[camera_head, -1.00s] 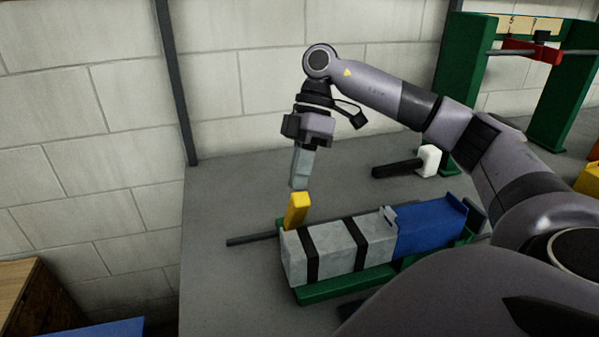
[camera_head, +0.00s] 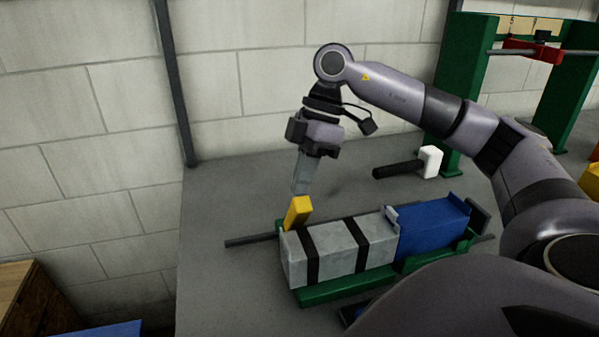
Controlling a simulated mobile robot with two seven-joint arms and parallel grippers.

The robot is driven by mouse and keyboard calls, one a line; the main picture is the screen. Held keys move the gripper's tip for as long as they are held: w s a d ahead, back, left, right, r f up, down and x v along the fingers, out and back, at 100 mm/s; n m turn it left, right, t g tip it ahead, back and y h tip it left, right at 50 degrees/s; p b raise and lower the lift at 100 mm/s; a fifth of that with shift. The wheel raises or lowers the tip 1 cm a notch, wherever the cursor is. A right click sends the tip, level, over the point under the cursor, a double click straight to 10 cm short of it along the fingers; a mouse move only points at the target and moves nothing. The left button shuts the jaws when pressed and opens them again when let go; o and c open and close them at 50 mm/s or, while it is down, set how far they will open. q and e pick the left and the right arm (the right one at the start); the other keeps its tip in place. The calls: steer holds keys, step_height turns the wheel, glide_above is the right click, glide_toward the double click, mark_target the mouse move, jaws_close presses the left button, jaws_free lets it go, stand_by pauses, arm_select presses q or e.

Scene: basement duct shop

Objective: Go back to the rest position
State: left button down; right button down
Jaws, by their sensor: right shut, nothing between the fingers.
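My right gripper (camera_head: 301,192) points down above the bench, shut with nothing in it. Its fingertips are just above the yellow block (camera_head: 298,212), and a small gap or light contact between them cannot be told apart here. The yellow block stands tilted at the left end of a grey duct piece (camera_head: 335,248) with two black bands. A blue block (camera_head: 432,228) sits against the duct piece's right end. Both rest in a green cradle (camera_head: 345,287). My left gripper is not in view.
A grey rod (camera_head: 250,240) runs behind the duct piece. A mallet with a white head (camera_head: 431,162) lies behind on the grey bench (camera_head: 225,200). A green frame (camera_head: 462,80) with a red clamp (camera_head: 530,50) stands at the back right. The bench's left side is clear.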

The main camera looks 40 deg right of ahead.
steer(key=v, duration=0.7)
